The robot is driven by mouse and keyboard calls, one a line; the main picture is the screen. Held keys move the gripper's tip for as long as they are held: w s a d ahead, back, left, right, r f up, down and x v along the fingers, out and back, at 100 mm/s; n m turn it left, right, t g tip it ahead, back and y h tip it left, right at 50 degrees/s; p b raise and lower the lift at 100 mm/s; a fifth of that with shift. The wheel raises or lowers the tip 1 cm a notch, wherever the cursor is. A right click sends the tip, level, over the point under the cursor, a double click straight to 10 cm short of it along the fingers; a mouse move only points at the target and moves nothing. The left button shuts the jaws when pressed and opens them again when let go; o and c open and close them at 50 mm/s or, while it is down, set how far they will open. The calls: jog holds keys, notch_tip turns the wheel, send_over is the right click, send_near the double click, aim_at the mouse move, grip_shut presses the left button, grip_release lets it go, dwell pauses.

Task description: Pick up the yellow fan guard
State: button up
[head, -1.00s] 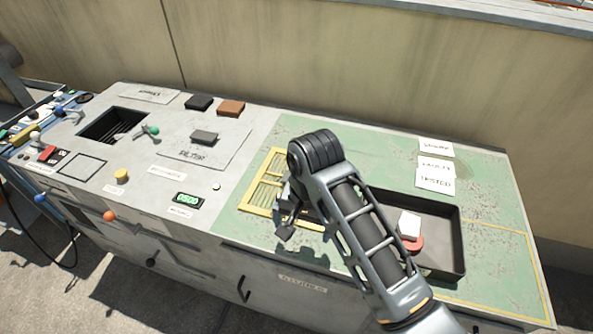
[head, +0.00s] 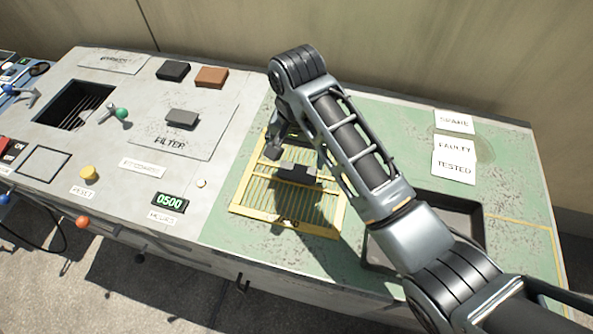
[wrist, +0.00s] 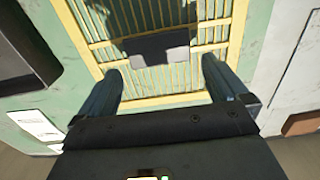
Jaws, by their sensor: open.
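The yellow fan guard (head: 246,192), a flat yellow frame with thin slats and a dark block (head: 297,172) at its middle, lies on the green work surface. In the wrist view the guard (wrist: 98,52) fills the upper middle, with the dark block (wrist: 158,46) across its slats. My gripper (wrist: 161,70) is open and empty, its two fingers apart over the guard's near border, short of the block in the picture. In the head view my arm covers part of the guard's far right side.
A dark tray (head: 476,208) lies right of the guard, partly hidden by my arm. White labels (head: 453,146) lie behind it. The grey panel at left carries a grey block (head: 181,119), a brown block (head: 211,77), a black block (head: 173,71) and a yellow button (head: 89,173).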

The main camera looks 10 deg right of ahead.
aim_at(297, 171)
jog(key=f, duration=0.5)
jog(key=shift+s, duration=0.35)
jog(key=c, duration=1)
